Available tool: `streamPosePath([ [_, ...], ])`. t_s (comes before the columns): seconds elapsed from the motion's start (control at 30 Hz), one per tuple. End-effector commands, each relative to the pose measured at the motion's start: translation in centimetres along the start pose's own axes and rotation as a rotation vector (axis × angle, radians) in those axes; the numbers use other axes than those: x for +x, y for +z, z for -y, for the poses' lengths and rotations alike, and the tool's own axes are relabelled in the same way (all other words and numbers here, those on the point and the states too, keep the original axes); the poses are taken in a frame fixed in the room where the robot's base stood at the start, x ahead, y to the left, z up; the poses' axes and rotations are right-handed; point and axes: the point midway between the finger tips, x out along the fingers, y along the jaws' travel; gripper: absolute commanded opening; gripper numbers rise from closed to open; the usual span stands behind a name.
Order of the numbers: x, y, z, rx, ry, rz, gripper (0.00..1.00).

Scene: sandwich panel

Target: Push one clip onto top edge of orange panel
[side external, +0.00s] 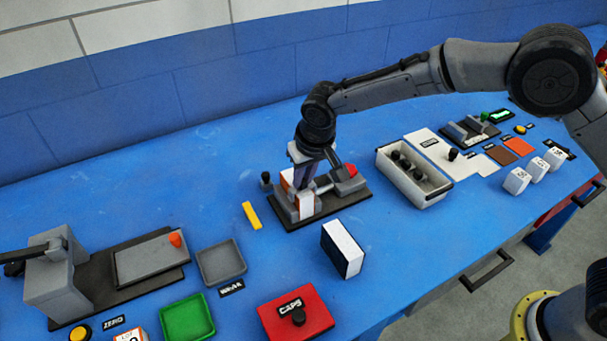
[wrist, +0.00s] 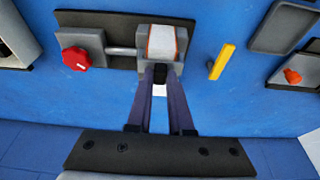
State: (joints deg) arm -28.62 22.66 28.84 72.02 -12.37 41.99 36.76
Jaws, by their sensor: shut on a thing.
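The orange panel (side external: 306,204) is white with orange edges and stands in a grey vise (side external: 333,198) with a red knob. In the wrist view the panel (wrist: 162,42) sits between the vise jaws. My gripper (wrist: 160,70) points at the panel's near end, its fingers close together on a small dark piece (wrist: 160,74), which looks like a clip. In the side view my gripper (side external: 302,182) is down at the panel and hides the dark piece. I cannot tell whether the piece touches the panel's edge.
A yellow bar (side external: 252,215) lies left of the vise and a white-and-black block (side external: 343,248) stands in front of it. A white bin (side external: 414,187) holding several black pieces is to the right. A red CAPS block (side external: 316,304) and an empty grey tray (side external: 221,263) are nearer the front.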

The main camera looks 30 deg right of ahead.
Motion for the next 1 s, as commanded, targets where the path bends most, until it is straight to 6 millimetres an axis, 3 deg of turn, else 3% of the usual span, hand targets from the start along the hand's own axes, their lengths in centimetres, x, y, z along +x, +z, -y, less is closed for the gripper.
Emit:
streamPosePath([
  [0.47,0.30,0.08,0.00,0.000,0.000,-0.001,0.00],
  [0.5,0.30,0.08,0.00,0.000,0.000,-0.001,0.21],
  [0.67,0.29,0.08,0.00,0.000,0.000,0.000,0.49],
  [0.7,0.30,0.09,0.00,0.000,0.000,0.000,0.54],
  [0.9,0.30,0.09,0.00,0.000,0.000,0.000,0.54],
  [1.0,0.33,0.12,-0.01,0.000,0.000,0.000,0.72],
])
